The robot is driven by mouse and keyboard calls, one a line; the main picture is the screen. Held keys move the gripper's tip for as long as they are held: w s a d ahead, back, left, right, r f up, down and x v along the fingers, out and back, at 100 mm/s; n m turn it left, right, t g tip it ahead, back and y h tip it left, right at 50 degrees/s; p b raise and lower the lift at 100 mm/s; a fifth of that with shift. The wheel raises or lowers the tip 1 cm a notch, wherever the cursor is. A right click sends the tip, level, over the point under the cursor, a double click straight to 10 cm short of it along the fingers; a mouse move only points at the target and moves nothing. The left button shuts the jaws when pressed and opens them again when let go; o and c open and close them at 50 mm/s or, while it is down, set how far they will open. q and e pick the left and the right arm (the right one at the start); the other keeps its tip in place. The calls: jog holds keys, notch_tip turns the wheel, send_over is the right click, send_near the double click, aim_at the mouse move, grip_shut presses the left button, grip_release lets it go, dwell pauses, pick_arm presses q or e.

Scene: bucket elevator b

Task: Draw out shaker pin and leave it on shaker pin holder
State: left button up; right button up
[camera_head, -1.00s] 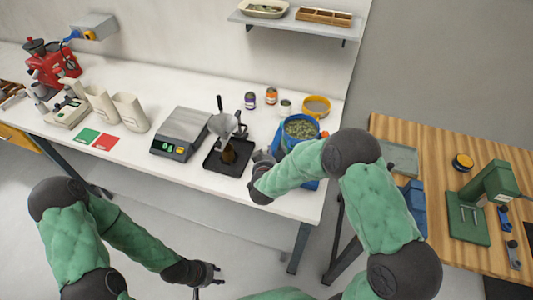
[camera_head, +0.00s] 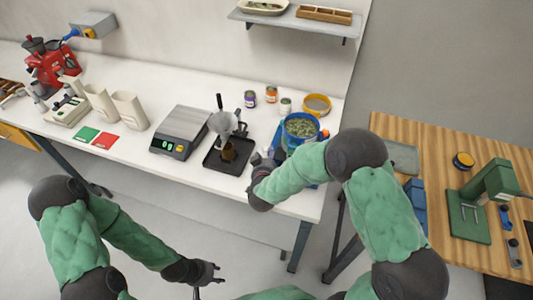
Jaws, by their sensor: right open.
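I cannot make out the shaker pin or its holder for certain. A small stand with a pale funnel (camera_head: 222,122) and upright dark rods is on a black tray (camera_head: 211,160), near the front edge of the white table. A blue bucket (camera_head: 293,145) of green leaves stands right of it. My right gripper (camera_head: 259,160) is open at the tray's right side, in front of the bucket. My own wrist partly hides its fingers, and I cannot tell whether it touches anything. My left gripper (camera_head: 212,273) hangs low in front of the table, away from these things; its finger opening is unclear.
A scale (camera_head: 182,132) stands left of the tray. Small jars (camera_head: 271,94) and a yellow-rimmed tub (camera_head: 316,104) are behind the bucket. A wooden bench (camera_head: 430,150) with a green press (camera_head: 480,200) is at right. The table front between scale and tray is narrow.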

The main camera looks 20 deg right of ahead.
jog(key=v, duration=0.9)
jog(key=shift+f, duration=0.1)
